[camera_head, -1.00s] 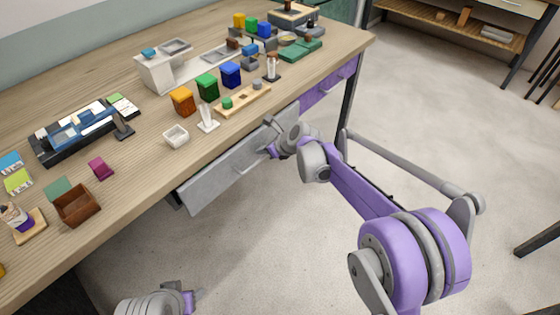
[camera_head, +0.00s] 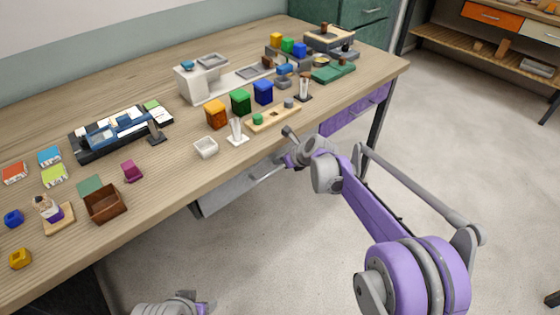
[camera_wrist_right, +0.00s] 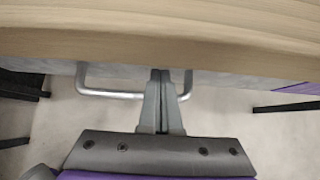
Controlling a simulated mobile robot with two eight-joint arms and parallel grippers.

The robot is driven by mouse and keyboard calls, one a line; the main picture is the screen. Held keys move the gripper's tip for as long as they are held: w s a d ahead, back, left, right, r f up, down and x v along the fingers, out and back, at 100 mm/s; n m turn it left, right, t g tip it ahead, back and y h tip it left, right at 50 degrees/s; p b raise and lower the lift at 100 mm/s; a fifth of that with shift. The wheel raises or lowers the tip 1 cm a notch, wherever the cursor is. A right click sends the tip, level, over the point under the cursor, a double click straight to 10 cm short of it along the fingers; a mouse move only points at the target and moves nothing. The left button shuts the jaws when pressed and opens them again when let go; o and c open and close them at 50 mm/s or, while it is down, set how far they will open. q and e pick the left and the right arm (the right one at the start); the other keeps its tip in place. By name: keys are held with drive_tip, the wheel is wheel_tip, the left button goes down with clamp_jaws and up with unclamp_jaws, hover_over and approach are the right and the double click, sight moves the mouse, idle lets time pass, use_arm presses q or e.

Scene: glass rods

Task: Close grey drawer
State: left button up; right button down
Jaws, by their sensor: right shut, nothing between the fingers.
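The grey drawer (camera_head: 228,193) is under the front edge of the table, with a bar handle on its front. Its front lies close under the tabletop edge; I cannot tell whether a small gap is left. My right gripper (camera_head: 290,162) is at the right part of the drawer front. In the right wrist view my right gripper (camera_wrist_right: 160,75) is shut and empty, its tips by the drawer front between the two ends of the handle (camera_wrist_right: 108,94). My left gripper (camera_head: 203,302) shows only partly at the bottom edge, away from the drawer; its jaws are unclear.
A purple drawer (camera_head: 350,115) is to the right of the grey one, by a dark table leg (camera_head: 378,122). The wooden tabletop (camera_head: 150,215) carries a white tray (camera_head: 206,147), a brown box (camera_head: 104,204) and several coloured blocks. The floor in front is clear.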

drive_tip(key=p+v, duration=0.1)
drive_tip(key=v, duration=0.9)
drive_tip(key=shift+s+r+p, duration=0.3)
drive_tip(key=shift+d, duration=0.1)
